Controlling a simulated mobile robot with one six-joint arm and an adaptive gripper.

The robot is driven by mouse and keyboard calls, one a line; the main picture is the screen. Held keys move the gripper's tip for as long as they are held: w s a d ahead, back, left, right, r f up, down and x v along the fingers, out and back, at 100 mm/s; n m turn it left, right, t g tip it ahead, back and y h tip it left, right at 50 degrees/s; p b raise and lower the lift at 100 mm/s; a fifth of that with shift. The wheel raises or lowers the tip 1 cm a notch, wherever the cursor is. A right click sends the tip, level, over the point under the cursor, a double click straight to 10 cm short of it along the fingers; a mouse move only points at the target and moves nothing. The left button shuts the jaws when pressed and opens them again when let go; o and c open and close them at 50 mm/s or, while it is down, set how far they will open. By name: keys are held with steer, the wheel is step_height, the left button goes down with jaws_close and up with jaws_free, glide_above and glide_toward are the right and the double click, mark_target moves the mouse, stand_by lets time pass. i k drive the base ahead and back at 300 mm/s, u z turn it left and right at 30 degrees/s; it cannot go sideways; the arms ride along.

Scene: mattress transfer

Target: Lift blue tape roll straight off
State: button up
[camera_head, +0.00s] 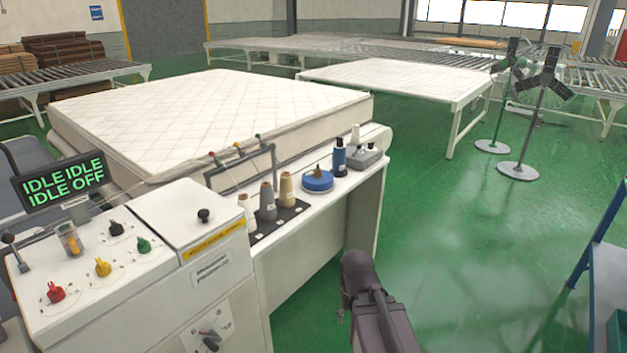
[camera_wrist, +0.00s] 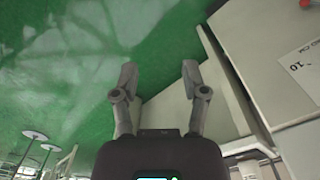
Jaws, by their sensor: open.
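The blue tape roll (camera_head: 317,181) lies flat on the white ledge of the machine table, between the thread cones and a dark blue bottle (camera_head: 339,156). A small brown, pointed thing stands at its centre; I cannot tell what it is. My gripper (camera_wrist: 158,80) is open and empty in the wrist view, with green floor and the pale side of the machine beyond its fingers. The tape roll is not visible in the wrist view. In the head view my arm is at the lower middle, in front of the table and well apart from the roll; the fingers are not clear there.
Several thread cones (camera_head: 267,201) stand on a dark mat left of the roll, below a dark thread frame. A grey box (camera_head: 367,157) sits at the ledge's right end. A white mattress (camera_head: 210,115) lies behind.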

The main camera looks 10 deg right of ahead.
mark_target(314, 179)
steer(key=z, duration=0.5)
steer(key=i, duration=1.65)
steer(key=u, duration=0.2)
